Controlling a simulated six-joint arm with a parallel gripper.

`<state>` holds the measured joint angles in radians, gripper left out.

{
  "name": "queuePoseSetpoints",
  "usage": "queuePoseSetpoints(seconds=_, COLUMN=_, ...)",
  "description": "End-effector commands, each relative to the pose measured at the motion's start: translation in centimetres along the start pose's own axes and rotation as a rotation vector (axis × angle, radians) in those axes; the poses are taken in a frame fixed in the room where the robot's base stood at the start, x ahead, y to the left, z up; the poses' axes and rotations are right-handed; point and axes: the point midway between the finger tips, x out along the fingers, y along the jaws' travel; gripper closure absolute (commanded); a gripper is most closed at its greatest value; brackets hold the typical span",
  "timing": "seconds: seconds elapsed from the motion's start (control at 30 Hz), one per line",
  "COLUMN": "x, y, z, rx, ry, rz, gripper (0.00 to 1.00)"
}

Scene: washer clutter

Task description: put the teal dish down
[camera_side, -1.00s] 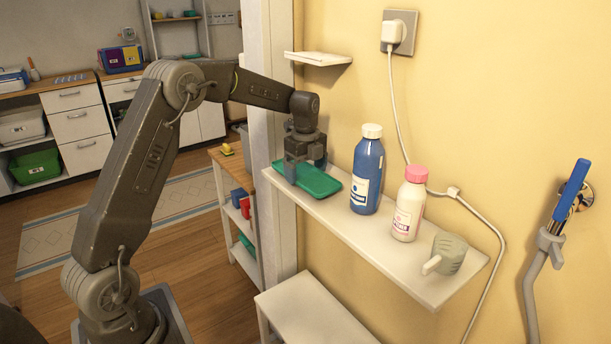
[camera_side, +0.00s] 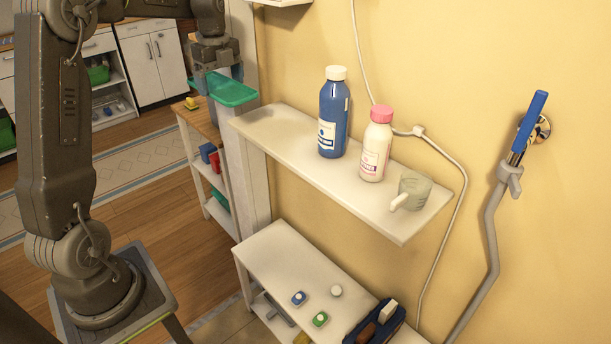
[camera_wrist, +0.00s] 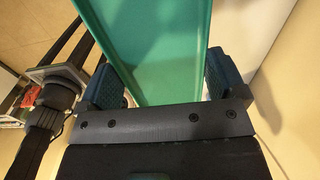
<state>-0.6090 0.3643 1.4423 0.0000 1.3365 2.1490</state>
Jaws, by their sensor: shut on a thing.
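The teal dish (camera_side: 232,92) is a shallow tray held by my gripper (camera_side: 217,80) in the side view. It hangs in the air just beyond the left end of the white wall shelf (camera_side: 285,150), above that shelf's level. In the wrist view the teal dish (camera_wrist: 158,70) lies between the two blue-padded fingers of my gripper (camera_wrist: 163,85), which is shut on it. The dish's far end is cut off by the top of that view.
The shelf holds a blue bottle (camera_side: 333,115), a pink-capped white bottle (camera_side: 376,146) and a grey-green cup (camera_side: 413,190); its left part is bare. A lower white bench (camera_side: 290,262) carries small items and a dark toolbox (camera_side: 378,325). A cord runs down the wall.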

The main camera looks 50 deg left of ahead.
Motion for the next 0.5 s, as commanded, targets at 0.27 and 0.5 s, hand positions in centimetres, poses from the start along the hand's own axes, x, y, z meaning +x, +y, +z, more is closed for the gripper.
queuePoseSetpoints(seconds=0.27, x=-4.3, y=-0.1, z=0.0, rx=0.000, ry=-0.003, rz=-0.005, gripper=0.35)
queuePoseSetpoints(seconds=0.5, x=-4.8, y=2.4, z=-0.8, rx=0.015, ry=-0.001, rz=-0.003, gripper=0.35)
